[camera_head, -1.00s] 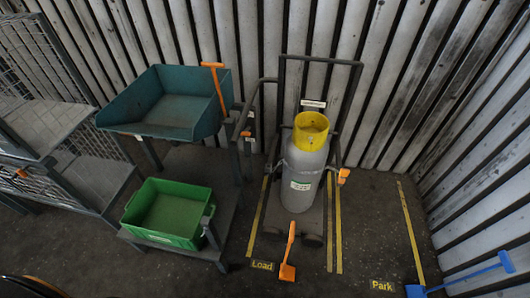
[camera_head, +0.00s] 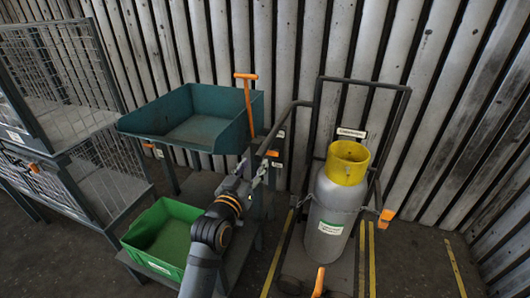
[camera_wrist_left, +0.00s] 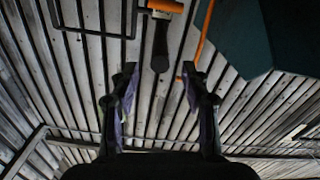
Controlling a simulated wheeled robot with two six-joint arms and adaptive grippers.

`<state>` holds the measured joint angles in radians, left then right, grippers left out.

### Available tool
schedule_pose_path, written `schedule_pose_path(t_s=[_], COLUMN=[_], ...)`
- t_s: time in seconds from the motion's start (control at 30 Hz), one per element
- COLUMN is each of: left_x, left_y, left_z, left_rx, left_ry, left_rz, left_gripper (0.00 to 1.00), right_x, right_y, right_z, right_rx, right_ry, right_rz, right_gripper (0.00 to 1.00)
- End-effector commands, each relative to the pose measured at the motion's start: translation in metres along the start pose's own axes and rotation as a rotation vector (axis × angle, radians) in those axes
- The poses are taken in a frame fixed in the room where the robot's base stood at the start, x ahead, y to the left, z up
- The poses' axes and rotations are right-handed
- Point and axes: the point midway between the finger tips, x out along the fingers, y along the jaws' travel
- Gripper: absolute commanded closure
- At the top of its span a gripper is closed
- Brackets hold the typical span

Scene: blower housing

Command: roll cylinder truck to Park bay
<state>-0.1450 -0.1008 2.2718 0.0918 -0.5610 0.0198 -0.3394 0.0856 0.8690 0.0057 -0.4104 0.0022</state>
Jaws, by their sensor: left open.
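The cylinder truck (camera_head: 408,118) is a dark tube frame standing upright by the back wall. It carries a grey cylinder (camera_head: 331,210) with a yellow collar (camera_head: 346,165). A handle with an orange band (camera_head: 272,153) sticks out at its left; another orange part (camera_head: 386,214) is at its right. My left gripper (camera_head: 262,167) is near the left handle. In the left wrist view my left gripper (camera_wrist_left: 159,75) is open, with a dark handle grip (camera_wrist_left: 160,48) between and beyond the fingertips, seemingly untouched. My right gripper is out of view.
A teal bin (camera_head: 190,124) and a green crate (camera_head: 160,235) stand left of the truck. Wire cages (camera_head: 60,80) are at the far left. Yellow floor lines (camera_head: 456,268) mark bays; no bay label shows now. Free floor lies right of the truck.

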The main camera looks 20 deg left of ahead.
Motion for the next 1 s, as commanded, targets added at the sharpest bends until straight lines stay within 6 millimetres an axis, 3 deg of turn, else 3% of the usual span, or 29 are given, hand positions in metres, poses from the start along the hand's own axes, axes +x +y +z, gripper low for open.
schedule_pose_path(t_s=[0.5, 0.63, 0.9, 1.0], left_x=[0.091, 0.101, 0.103, 0.103], left_y=[0.0, 0.0, 0.0, 0.0], left_z=[0.001, 0.001, 0.001, 0.001], left_rx=[0.001, 0.002, 0.001, 0.001], left_ry=[-0.001, -0.001, -0.001, -0.001], left_rz=[0.0, -0.001, -0.001, -0.001], left_gripper=[0.53, 0.53, 0.53, 0.67], right_x=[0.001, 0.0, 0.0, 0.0], right_y=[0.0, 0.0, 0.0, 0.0], right_z=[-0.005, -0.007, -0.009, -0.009], right_rx=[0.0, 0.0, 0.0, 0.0], right_ry=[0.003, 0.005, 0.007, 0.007], right_rz=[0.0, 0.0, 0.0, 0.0], right_gripper=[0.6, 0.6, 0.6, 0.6])
